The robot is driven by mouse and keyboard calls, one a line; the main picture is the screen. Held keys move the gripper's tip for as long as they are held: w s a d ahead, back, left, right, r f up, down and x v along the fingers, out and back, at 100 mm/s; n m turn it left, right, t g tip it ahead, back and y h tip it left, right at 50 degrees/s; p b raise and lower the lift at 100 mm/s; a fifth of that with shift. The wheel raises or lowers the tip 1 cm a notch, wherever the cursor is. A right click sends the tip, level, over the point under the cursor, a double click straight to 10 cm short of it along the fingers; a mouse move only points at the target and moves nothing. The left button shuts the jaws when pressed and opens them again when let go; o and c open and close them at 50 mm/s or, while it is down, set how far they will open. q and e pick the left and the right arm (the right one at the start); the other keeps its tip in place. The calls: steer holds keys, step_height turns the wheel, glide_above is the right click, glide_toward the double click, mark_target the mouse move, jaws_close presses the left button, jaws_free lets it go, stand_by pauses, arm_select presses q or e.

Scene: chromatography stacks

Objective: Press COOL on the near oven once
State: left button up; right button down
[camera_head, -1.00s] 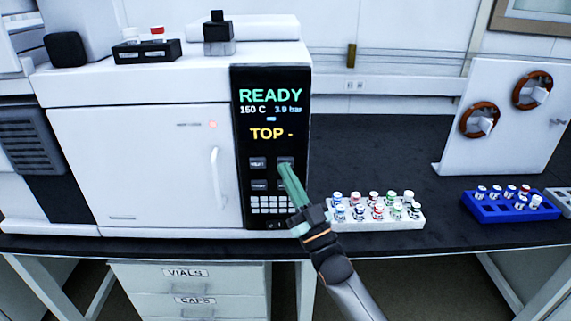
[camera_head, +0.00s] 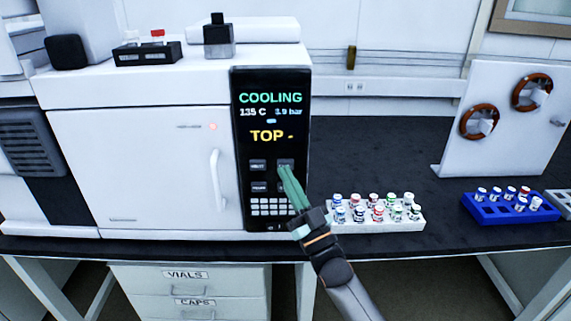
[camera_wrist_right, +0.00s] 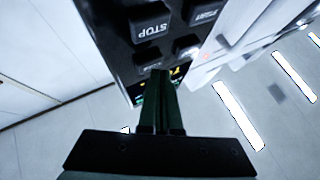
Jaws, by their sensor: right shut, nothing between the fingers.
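The near oven (camera_head: 140,160) is a white cabinet with a black control panel (camera_head: 271,80) on its right side. Its screen reads COOLING, 135 C, 3.9 bar and TOP -. Below the screen are several dark buttons and a light keypad. My right gripper (camera_head: 283,170) is shut and empty, its green fingertips at the upper right button (camera_head: 286,162), whose label is partly covered. I cannot tell if the tips touch it. In the right wrist view the shut fingers (camera_wrist_right: 161,78) point at the panel, near a STOP button (camera_wrist_right: 151,22). My left gripper is not in view.
A white rack (camera_head: 380,224) of capped vials stands on the dark bench right of the oven. A blue rack (camera_head: 505,208) with several vials is farther right, before a white board (camera_head: 500,120) with two brown rings. The oven door handle (camera_head: 215,178) sticks out left of the panel.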

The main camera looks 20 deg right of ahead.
steer(key=shift+s+a, duration=0.15)
steer(key=shift+s, duration=0.35)
steer(key=s+p, duration=0.1)
steer(key=s, duration=0.1)
steer(key=s+a+p, duration=0.1)
steer(key=s+p, duration=0.1)
steer(key=shift+s+a, duration=0.2)
steer(key=shift+s, duration=0.2)
stand_by(0.4)
